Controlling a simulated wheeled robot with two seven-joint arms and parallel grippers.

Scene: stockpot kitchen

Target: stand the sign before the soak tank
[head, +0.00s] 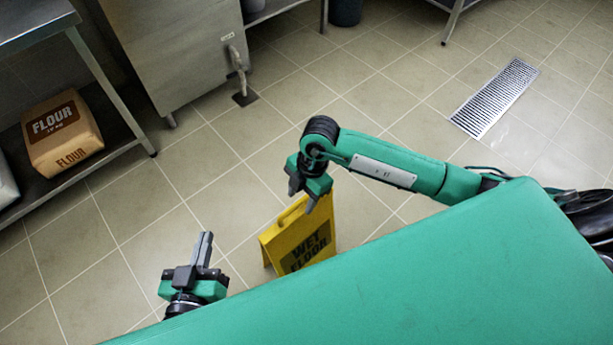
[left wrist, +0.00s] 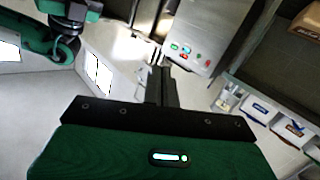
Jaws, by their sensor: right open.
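The yellow WET FLOOR sign (head: 304,236) stands on the tiled floor in the head view, its lower part hidden behind my green body. My right gripper (head: 303,194) is open just above the sign's top edge, fingers pointing down. I cannot tell whether it touches the sign. My left gripper (head: 204,248) is shut and empty, left of the sign and apart from it. Its fingers also show in the left wrist view (left wrist: 162,86). A steel tank with a drain pipe, which looks like the soak tank (head: 175,45), stands at the upper left, beyond the sign.
A steel table with a lower shelf (head: 105,165) holds a flour bag (head: 63,133) at the left. A floor drain grate (head: 495,98) lies at the right. A dark bin (head: 345,11) and a table leg (head: 452,22) are at the back. The floor between sign and tank is clear.

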